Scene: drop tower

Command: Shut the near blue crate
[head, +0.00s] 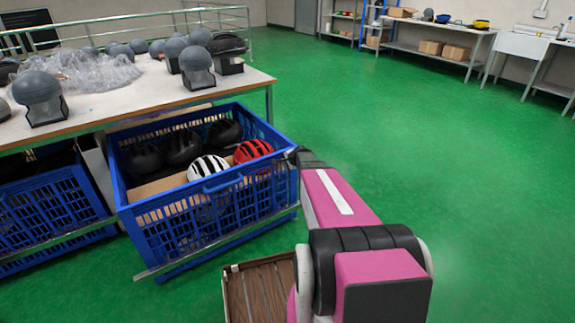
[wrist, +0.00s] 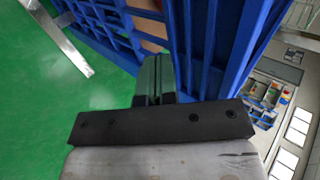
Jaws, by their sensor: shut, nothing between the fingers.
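The near blue crate (head: 215,205) is pulled out from under the work table, open at the top, with black, white and red helmets in it. Its slatted blue wall fills the upper part of the wrist view (wrist: 207,45). My gripper (wrist: 152,75) is shut and empty, with its fingertips right at the blue wall; I cannot tell if they touch it. In the head view my arm reaches to the crate's right front corner, and the fingers are mostly hidden there.
A second blue crate (head: 48,215) sits under the table at the left. The table (head: 130,98) carries grey head forms and clear plastic wrap. A metal rail runs along the crate's lower front. Green floor (head: 420,140) is clear to the right, with benches and shelves far back.

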